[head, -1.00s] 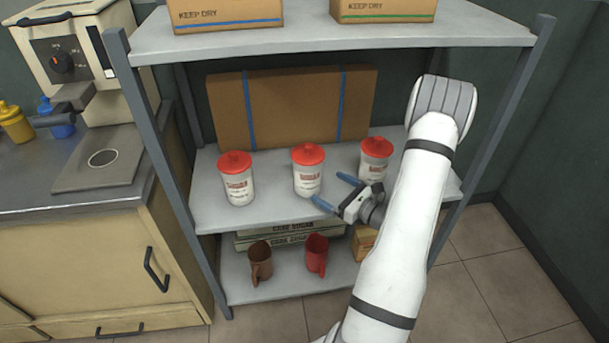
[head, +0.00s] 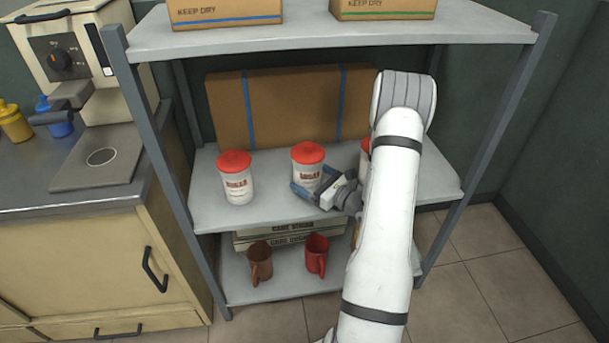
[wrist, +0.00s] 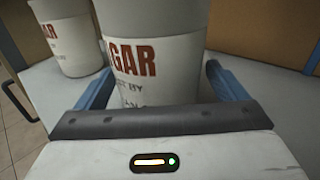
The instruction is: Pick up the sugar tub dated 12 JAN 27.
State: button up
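Three white sugar tubs with red lids stand upright on the middle shelf: a left tub (head: 236,178), a middle tub (head: 308,168) and a right tub (head: 365,158) mostly hidden by my arm. My gripper (head: 316,190) is at the middle tub, with its blue fingers apart. In the wrist view the middle tub (wrist: 158,62) stands between the two fingers, with a gap showing at the right finger. The left tub (wrist: 62,35) shows behind to the left. Small print under the SUGAR label is too blurred to read, so I cannot tell which tub carries the date.
The shelf (head: 215,215) has free room in front of the tubs. A large cardboard box (head: 290,105) stands behind them. The upper shelf (head: 300,38) hangs above with boxes. A brown mug (head: 260,263) and red mug (head: 317,255) stand on the lower shelf.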

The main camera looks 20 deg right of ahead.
jog(key=c, duration=1.2)
jog(key=shift+r, duration=0.15)
